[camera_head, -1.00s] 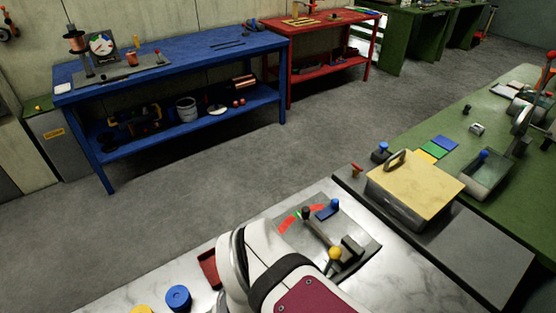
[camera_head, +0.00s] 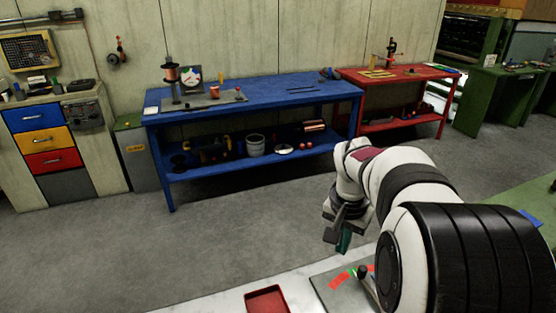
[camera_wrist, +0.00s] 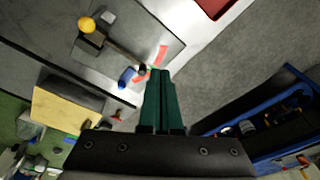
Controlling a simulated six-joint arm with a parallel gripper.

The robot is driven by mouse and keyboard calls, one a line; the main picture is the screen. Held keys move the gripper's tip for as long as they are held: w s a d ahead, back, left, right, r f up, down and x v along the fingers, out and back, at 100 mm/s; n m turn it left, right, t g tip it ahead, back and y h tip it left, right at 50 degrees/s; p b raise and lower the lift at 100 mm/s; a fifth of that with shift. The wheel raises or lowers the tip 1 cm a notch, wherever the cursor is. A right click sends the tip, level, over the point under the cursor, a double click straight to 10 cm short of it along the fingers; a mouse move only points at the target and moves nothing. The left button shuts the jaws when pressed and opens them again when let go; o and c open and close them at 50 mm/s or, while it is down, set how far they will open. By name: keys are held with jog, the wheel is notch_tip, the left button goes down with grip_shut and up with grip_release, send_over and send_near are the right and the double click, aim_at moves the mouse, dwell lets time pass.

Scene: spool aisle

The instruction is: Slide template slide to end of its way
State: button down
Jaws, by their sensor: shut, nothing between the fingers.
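My gripper (camera_head: 343,243) is shut and empty, its green fingers pointing down above the floor by the marble table's back edge. The closed fingertips also show in the wrist view (camera_wrist: 160,75). No part is clearly recognisable as the template slide. A grey plate (camera_head: 330,290) on the marble table carries red and green marks and a black knob (camera_head: 362,272); my arm hides its right part. The wrist view shows that plate with a bar, a yellow knob (camera_wrist: 87,25) and a blue piece (camera_wrist: 127,77). A grey board (camera_head: 208,99) with a red-knobbed part stands on the blue bench.
A red tray (camera_head: 266,300) lies on the marble table (camera_head: 225,302). The blue bench (camera_head: 290,93) stands against the wall, with a red bench (camera_head: 400,80) to its right and drawers (camera_head: 45,140) to its left. Open grey floor lies between.

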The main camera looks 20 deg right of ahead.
jog(key=w+d+f+m+h, duration=0.1)
jog(key=d+f, duration=0.4)
jog(key=d, duration=0.7)
jog(key=w+d+f+m+h, duration=0.1)
jog(key=d+f, duration=0.4)
jog(key=d, duration=0.7)
jog(key=shift+w+d+m, duration=0.15)
jog(key=shift+d+m, duration=0.2)
jog(key=shift+m, duration=0.55)
jog(key=x, duration=1)
jog(key=shift+d, duration=0.1)
jog(key=shift+s+a+r, duration=0.1)
jog(key=shift+s+a, duration=0.1)
jog(key=shift+a, duration=0.4)
jog(key=shift+s+a, duration=0.2)
jog(key=shift+a, duration=0.45)
jog(key=shift+s+a, duration=0.2)
jog(key=shift+a, duration=0.45)
